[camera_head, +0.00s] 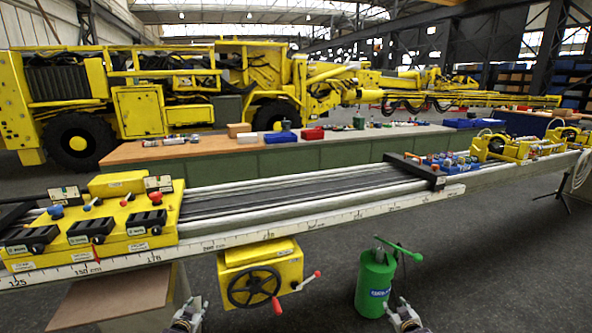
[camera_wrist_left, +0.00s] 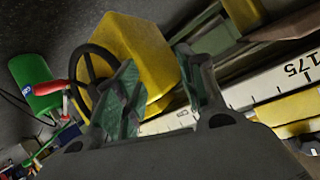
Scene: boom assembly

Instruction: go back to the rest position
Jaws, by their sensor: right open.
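My left gripper (camera_head: 188,313) shows at the bottom edge of the head view, below the boom and left of the handwheel box. In the left wrist view its two fingers (camera_wrist_left: 162,82) stand apart with nothing between them. My right gripper (camera_head: 405,316) shows at the bottom edge, just right of and in front of the green canister (camera_head: 375,280). It is open and I see nothing in it. Both grippers are largely cut off by the frame edge in the head view.
The long boom (camera_head: 310,205) with its ruler scale crosses ahead, carrying a yellow control block (camera_head: 100,225). A yellow box with a black handwheel (camera_head: 252,286) hangs beneath it. A workbench (camera_head: 330,150) and yellow machine (camera_head: 140,110) stand behind. Floor at lower right is clear.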

